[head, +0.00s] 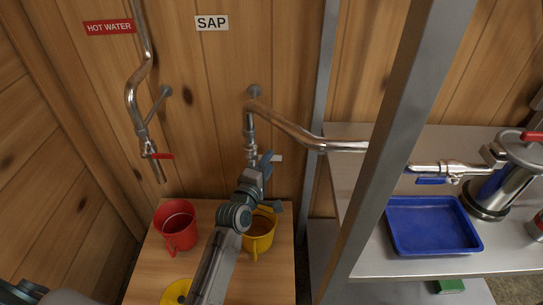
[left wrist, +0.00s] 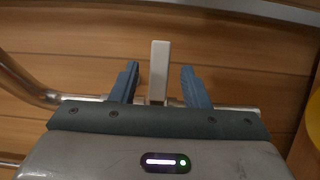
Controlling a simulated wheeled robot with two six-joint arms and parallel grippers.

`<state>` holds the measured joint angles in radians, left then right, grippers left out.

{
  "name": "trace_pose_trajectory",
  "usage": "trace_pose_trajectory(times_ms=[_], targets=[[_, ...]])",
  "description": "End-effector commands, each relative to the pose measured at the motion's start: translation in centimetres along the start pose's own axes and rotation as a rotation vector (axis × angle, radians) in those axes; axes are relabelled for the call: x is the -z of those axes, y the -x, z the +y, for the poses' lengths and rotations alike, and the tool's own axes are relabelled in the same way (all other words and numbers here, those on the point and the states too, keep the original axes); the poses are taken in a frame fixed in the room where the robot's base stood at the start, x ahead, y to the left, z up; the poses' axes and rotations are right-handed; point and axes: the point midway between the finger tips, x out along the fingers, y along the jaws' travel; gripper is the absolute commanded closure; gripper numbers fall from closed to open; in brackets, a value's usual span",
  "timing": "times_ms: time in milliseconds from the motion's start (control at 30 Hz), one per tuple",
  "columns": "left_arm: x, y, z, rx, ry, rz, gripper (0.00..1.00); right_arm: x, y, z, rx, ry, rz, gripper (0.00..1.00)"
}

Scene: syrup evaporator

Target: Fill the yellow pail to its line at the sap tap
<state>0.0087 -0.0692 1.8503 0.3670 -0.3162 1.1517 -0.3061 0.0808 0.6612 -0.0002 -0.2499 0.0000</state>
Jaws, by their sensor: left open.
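The yellow pail (head: 262,238) stands on the wooden stand below the sap tap (head: 251,135), partly hidden by my left arm. Its fill line and liquid level cannot be made out. The tap's white lever (head: 277,158) sticks out beside my left gripper (head: 266,161). In the left wrist view the white lever (left wrist: 160,60) stands between the two blue fingers of my open left gripper (left wrist: 159,68), with a gap on both sides. My right gripper is not in view.
A red pail (head: 176,226) stands left on the wooden stand (head: 208,212), below the hot water tap (head: 149,148). A yellow round thing (head: 176,291) lies at its front. A metal shelf post (head: 395,130) rises at right, before a blue tray (head: 432,226).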

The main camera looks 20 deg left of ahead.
Motion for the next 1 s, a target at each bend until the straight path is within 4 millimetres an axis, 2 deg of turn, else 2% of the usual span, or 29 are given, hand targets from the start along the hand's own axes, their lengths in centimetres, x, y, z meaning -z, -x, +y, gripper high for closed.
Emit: trace_pose_trajectory(times_ms=[100, 200, 567, 800, 1000], targets=[[0.0, -1.8, 0.1, -0.001, 0.000, 0.000, 0.58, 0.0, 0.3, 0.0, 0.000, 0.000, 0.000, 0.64], [0.0, -2.6, 0.1, -0.001, 0.000, 0.000, 0.58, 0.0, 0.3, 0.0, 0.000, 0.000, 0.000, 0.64], [0.0, -3.2, 0.0, 0.000, -0.001, 0.000, 0.58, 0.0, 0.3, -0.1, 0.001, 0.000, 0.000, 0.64], [0.0, -3.1, 0.0, 0.000, -0.001, 0.000, 1.00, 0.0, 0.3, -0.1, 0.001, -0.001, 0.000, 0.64], [0.0, -3.1, 0.0, -0.001, 0.001, 0.000, 1.00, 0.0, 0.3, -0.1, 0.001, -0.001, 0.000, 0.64]])
